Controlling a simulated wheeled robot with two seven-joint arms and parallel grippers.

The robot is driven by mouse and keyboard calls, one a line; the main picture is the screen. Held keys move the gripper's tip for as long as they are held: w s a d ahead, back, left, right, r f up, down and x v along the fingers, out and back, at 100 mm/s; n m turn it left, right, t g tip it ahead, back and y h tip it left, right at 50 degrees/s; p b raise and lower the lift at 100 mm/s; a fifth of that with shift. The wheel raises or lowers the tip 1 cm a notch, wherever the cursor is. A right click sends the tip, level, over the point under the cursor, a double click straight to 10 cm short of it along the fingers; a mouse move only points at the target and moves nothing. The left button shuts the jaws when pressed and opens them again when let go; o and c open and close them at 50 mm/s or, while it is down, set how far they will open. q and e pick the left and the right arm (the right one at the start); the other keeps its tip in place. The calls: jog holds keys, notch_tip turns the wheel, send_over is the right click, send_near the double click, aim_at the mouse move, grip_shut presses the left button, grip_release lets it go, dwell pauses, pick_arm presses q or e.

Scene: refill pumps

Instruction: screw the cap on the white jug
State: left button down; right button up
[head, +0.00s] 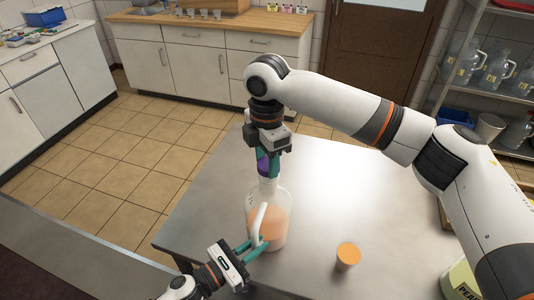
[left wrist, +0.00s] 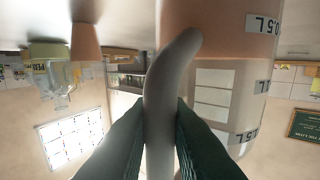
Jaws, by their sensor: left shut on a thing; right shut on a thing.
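The white jug (head: 282,205) stands upright on the steel table, translucent, with a white handle and orange contents in its lower part. My left gripper (head: 256,247) is shut on the jug's handle. The handle (left wrist: 160,95) also shows between the dark fingers in the left wrist view, beside the jug wall (left wrist: 215,75) with its 0.5 L marks. My right gripper (head: 267,160) points down over the jug's neck and is shut on a purple cap (head: 262,166). The cap is partly hidden by the fingers. I cannot tell whether it touches the mouth.
An orange-topped cup (head: 347,257) stands right of the jug. A pale green container (head: 460,280) with a partly hidden label is at the lower right, near my right arm. The table's right middle (head: 370,195) is clear. Shelves with several jugs (head: 497,70) stand at right.

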jog(key=shift+f, duration=0.6)
dwell(0.5)
